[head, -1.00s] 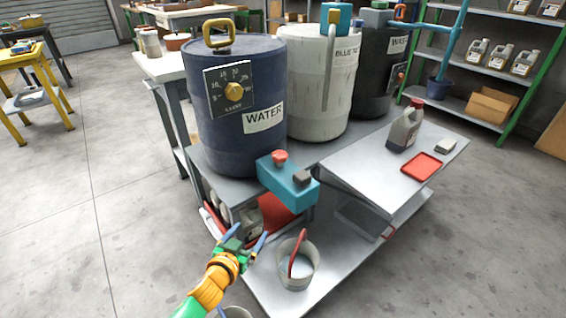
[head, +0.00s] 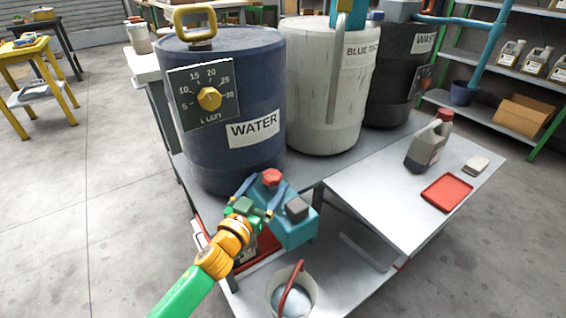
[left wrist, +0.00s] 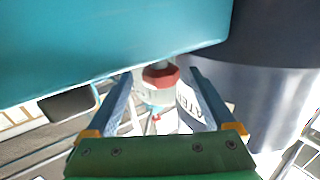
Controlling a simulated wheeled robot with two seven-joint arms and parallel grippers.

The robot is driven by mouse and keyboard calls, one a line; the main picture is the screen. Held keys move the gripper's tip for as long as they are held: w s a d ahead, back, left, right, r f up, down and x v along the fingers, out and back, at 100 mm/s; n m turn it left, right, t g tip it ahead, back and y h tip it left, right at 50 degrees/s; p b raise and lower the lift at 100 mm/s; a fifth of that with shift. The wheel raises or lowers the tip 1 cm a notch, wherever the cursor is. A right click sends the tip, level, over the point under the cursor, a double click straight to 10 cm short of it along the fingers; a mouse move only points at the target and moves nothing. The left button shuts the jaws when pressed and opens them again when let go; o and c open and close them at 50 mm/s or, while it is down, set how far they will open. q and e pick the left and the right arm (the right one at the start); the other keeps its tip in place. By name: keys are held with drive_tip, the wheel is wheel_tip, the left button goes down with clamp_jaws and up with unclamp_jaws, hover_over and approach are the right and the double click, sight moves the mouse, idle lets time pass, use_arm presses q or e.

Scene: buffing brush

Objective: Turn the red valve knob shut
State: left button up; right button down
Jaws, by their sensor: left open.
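The red valve knob (head: 271,177) sits on top of the teal box (head: 290,232) at the front of the blue water barrel (head: 229,160). In the left wrist view the red knob (left wrist: 161,75) shows between my two spread fingertips, with a pale collar beside it. My left gripper (head: 260,197) is open and empty, close beside the knob on its near left side. I cannot tell whether a finger touches the knob. My right gripper is not in view.
A dark grey block (head: 297,208) stands on the teal box beside the knob. A bucket with a red handle (head: 292,290) is below. The side table (head: 375,195) holds a jug (head: 429,143) and a red tray (head: 447,192). White and black barrels stand behind.

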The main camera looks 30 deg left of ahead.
sight(277, 171)
use_arm(q)
drive_tip(key=w+b, duration=0.1)
drive_tip(key=w, duration=0.5)
drive_tip(key=shift+a, duration=0.1)
drive_tip(key=shift+r, duration=0.1)
drive_tip(key=c, duration=1.4)
